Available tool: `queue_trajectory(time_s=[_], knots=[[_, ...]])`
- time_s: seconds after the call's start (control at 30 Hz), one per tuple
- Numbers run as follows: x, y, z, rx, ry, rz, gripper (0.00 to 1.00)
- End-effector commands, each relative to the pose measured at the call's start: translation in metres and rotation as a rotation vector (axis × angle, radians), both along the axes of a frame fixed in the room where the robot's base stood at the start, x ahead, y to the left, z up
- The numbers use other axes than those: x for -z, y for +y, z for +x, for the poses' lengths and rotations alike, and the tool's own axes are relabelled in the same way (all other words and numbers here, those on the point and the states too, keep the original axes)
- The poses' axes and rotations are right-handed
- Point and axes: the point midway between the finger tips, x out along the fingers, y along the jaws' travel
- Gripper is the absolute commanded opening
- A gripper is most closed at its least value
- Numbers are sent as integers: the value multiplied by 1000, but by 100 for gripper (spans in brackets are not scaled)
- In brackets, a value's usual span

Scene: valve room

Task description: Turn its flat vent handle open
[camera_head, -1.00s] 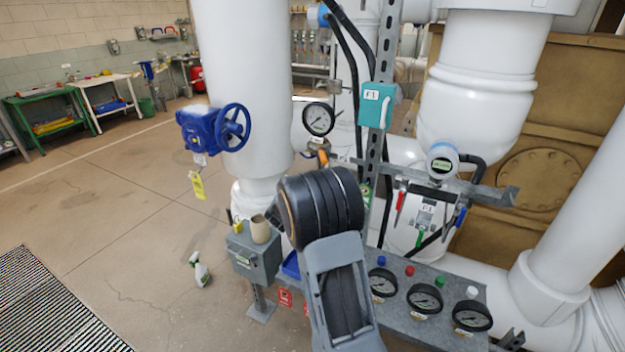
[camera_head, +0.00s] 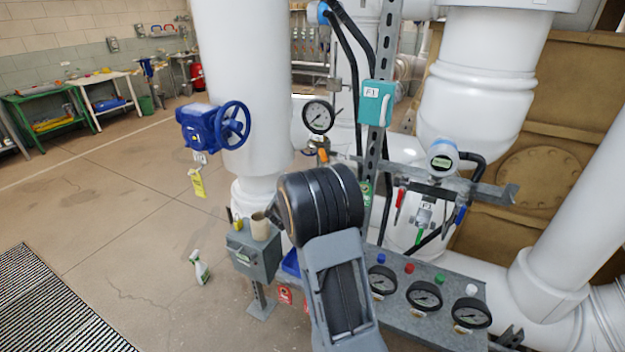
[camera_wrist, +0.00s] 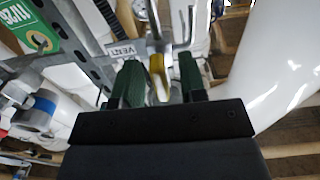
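The handle's lower end is hidden by the dark gripper body. In the head view, my arm hides the gripper, and I cannot make out the vent handle there.
A metal rail (camera_wrist: 72,42) and green tag (camera_wrist: 30,28) are left of the fingers; a white pipe (camera_wrist: 285,62) is close on the right. In the head view, a round gauge (camera_head: 318,116), teal box (camera_head: 377,103) and gauge panel (camera_head: 420,305) surround my arm.

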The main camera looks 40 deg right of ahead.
Motion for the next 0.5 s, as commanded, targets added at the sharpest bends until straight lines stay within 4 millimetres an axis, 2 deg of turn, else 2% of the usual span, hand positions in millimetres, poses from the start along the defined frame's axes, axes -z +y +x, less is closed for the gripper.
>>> queue_trajectory(time_s=[0.17, 0.5], knots=[[1, 17, -8, -3, -1, 1, 38], [1, 78, -41, -5, -1, 1, 38]])
